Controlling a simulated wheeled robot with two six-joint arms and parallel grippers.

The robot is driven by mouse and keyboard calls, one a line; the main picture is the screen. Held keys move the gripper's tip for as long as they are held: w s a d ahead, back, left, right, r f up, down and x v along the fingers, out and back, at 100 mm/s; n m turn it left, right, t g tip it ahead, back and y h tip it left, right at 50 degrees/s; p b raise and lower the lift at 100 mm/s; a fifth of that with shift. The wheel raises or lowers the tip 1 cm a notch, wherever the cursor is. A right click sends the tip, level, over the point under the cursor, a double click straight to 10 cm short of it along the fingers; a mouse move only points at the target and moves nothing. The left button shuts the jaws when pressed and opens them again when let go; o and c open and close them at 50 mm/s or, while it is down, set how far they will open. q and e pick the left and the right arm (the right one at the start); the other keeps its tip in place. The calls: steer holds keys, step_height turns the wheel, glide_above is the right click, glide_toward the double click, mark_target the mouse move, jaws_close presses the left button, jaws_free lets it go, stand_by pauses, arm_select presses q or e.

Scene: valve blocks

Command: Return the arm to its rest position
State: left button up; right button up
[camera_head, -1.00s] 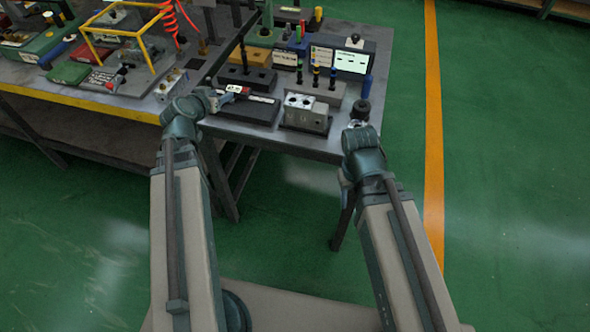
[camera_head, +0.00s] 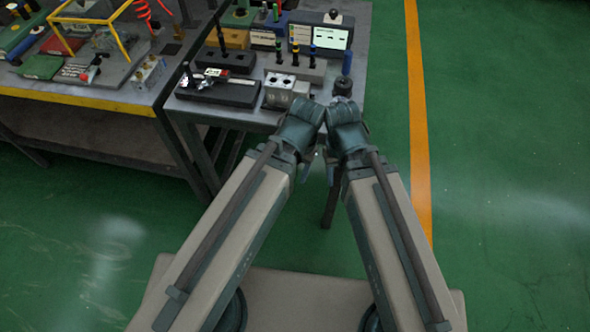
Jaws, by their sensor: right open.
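A grey valve block with two round ports (camera_head: 282,90) stands on the grey table (camera_head: 215,113), beyond both wrists.
A black tray with a red-and-white label (camera_head: 220,92) lies left of the block. A black knob (camera_head: 342,84) and blue cylinder (camera_head: 347,62) stand near the right edge. A yellow frame (camera_head: 92,22) stands on the left bench. Green floor right of the table is clear.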

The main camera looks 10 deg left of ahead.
step_height(320, 180, up, 7)
steer(key=p, duration=0.7)
